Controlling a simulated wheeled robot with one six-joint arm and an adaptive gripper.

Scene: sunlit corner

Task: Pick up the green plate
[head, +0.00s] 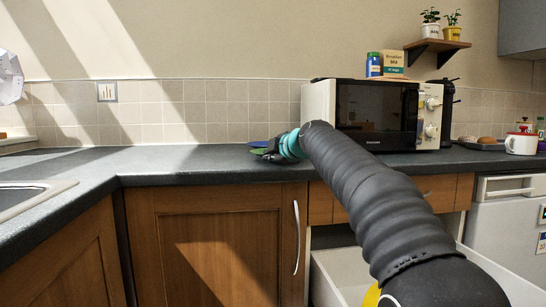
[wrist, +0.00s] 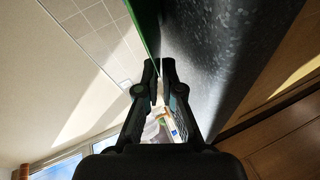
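The green plate (wrist: 144,22) shows in the wrist view as a green face with a dark edge, running down to my fingertips. In the head view only a thin green part of it (head: 264,151) shows at the back of the counter, left of the microwave. My gripper (wrist: 160,66) has its fingertips drawn close together, with the plate's thin rim apparently between them. In the head view my gripper (head: 276,150) is dark and partly hidden by the teal wrist band and my arm. Whether the plate touches the counter is hard to tell.
The microwave (head: 376,115) stands just right of my gripper, with a blue-and-green container (head: 373,65) and a box (head: 393,62) on top. The counter (head: 190,160) is clear to the left, up to the sink (head: 28,193). A drawer (head: 338,275) is open below.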

